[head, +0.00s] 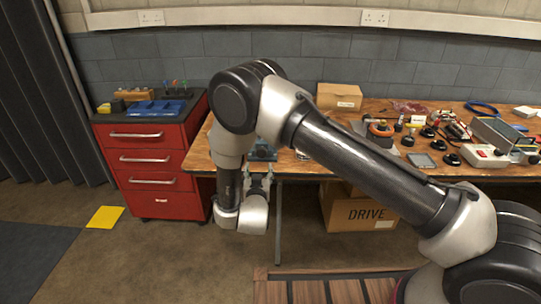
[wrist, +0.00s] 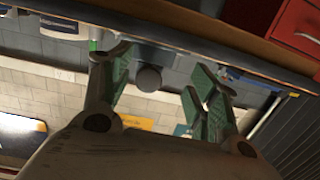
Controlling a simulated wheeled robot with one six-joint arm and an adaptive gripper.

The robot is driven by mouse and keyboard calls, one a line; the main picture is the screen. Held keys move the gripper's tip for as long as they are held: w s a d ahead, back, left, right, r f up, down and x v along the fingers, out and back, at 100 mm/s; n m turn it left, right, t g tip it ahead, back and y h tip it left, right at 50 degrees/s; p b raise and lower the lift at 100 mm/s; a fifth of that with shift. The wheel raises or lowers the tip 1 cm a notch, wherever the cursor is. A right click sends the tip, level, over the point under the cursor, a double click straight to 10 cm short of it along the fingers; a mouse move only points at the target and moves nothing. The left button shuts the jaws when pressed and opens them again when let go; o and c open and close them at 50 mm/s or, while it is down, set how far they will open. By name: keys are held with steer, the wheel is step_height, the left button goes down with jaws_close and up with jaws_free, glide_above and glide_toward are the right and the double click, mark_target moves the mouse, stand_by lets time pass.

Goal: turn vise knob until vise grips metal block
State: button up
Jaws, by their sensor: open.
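The vise (head: 263,152) is a small blue-grey shape at the table's front left edge in the head view, mostly hidden behind my arm. A round grey knob (wrist: 149,79) shows in the wrist view, between and beyond the fingers. My gripper (wrist: 162,76) is open and empty, with green pads on both sides of the knob in the picture. I cannot tell whether the pads touch it. In the head view my gripper (head: 260,182) is just below and in front of the vise. I cannot make out the metal block or the vise's jaw gap.
The wooden table (head: 300,165) carries a cardboard box (head: 339,97), tools and meters towards the right. A red drawer cabinet (head: 150,158) stands left with a blue tray (head: 157,108) on top. A DRIVE box (head: 357,210) sits under the table. Floor between cabinet and pallet is clear.

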mark_target(261, 155)
steer(key=shift+t, duration=0.7)
steer(key=w+r, duration=0.1)
steer(key=w, duration=0.1)
steer(key=w+r, duration=0.1)
steer(key=w, duration=0.2)
steer(key=w+d, duration=0.1)
steer(key=w, duration=0.2)
steer(key=shift+r, duration=0.4)
steer(key=c, duration=1)
